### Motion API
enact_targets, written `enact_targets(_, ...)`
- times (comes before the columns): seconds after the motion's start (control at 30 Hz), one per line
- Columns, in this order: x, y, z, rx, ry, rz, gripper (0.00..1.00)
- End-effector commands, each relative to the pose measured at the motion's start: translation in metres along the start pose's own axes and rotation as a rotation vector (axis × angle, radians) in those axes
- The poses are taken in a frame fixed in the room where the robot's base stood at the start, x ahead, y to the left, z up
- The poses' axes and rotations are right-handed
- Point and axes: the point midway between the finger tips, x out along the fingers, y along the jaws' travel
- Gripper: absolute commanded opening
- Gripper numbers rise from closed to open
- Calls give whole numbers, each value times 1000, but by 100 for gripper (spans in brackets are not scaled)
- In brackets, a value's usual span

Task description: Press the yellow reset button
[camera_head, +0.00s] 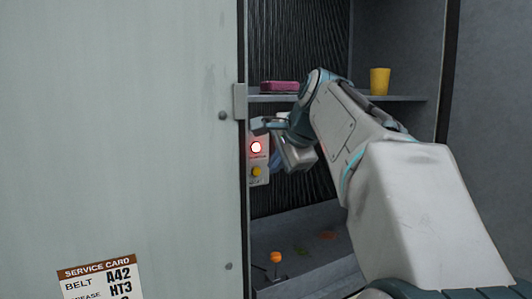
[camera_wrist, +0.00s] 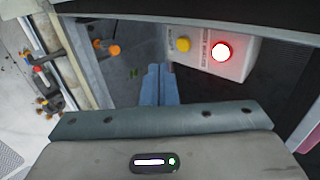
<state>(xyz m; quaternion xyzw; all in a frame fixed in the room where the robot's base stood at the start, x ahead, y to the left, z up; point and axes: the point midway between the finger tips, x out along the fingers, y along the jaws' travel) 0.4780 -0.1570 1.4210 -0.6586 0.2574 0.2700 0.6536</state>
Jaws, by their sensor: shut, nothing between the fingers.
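The yellow reset button (camera_head: 256,171) sits low on a pale control panel (camera_head: 263,182) at the left inside edge of the open cabinet, below a lit red lamp (camera_head: 256,147). In the wrist view the yellow button (camera_wrist: 183,44) is just beyond and slightly right of my fingertips, with the lit red lamp (camera_wrist: 221,51) to its right. My gripper (camera_wrist: 160,70) is shut and empty, its blue fingers together. It appears apart from the button. In the head view my wrist is just right of the panel, and the fingertips are hard to make out.
A cabinet door or side panel (camera_head: 120,120) fills the left. A shelf (camera_head: 345,98) above holds a pink item (camera_head: 280,87) and a yellow cup (camera_head: 379,81). An orange-topped knob (camera_head: 276,257) stands on the cabinet floor. A service card (camera_head: 100,281) is at lower left.

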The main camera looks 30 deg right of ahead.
Motion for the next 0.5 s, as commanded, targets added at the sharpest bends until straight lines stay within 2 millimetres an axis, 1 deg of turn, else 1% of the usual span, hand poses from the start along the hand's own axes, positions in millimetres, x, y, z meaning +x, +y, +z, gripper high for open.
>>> enact_targets(0.03, 11, 0, 1, 0, -2, 4, 0)
enact_targets(0.1, 27, 0, 1, 1, -2, 4, 0)
enact_targets(0.17, 39, 0, 0, 1, -1, 4, 0)
enact_targets(0.2, 44, -3, 0, 0, -1, 4, 0)
enact_targets(0.3, 54, -16, 0, 0, 1, 1, 0)
enact_targets(0.5, 67, -25, 0, 0, 1, 1, 0)
